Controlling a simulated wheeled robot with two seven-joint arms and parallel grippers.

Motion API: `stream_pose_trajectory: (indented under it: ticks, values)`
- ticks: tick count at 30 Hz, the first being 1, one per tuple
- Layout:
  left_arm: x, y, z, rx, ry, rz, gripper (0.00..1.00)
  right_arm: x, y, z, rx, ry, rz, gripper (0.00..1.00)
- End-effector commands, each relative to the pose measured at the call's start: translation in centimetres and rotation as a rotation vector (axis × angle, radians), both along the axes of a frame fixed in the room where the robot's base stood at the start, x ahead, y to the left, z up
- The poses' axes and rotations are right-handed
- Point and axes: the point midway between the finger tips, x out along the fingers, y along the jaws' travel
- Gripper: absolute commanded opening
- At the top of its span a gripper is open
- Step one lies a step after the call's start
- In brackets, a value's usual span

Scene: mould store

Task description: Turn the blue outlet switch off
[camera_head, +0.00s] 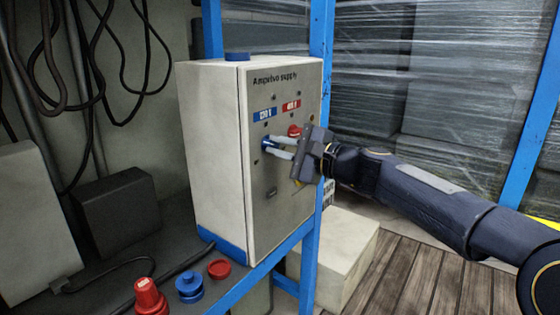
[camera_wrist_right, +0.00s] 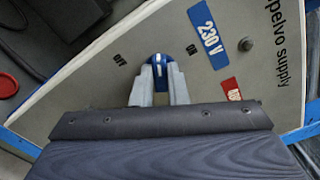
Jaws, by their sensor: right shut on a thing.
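A grey-fronted supply box (camera_head: 285,205) stands on a dark bench. The blue outlet switch (camera_head: 266,144) is a round knob on its front, below a blue label. In the right wrist view the blue switch (camera_wrist_right: 158,62) shows a pale pointer line and sits between my fingertips, with small dark markings on the panel to either side. My right gripper (camera_head: 274,148) reaches in from the right, shut on the blue switch; its fingers (camera_wrist_right: 158,92) hide part of the knob. My left gripper is not in view.
A red switch (camera_head: 294,130) sits close to the upper right of the blue one, beside my gripper. Loose red (camera_head: 219,269) and blue (camera_head: 189,286) plugs lie on the bench. Blue rack posts (camera_head: 321,50) stand behind the box; cables hang at the left.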

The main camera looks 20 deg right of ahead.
Motion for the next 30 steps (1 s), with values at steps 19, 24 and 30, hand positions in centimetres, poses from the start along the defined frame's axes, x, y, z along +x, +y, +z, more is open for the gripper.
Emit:
stream_pose_trajectory:
  ticks: [19,24,30]
  values:
    - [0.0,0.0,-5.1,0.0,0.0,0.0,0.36,0.0,0.1,-0.5,-0.348,-0.269,0.002,0.0]
    - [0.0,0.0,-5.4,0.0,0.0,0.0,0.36,0.0,0.1,-0.4,-0.379,-0.293,0.002,0.0]
    - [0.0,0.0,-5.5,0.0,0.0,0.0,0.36,0.0,0.1,-0.3,-0.39,-0.301,0.002,0.0]
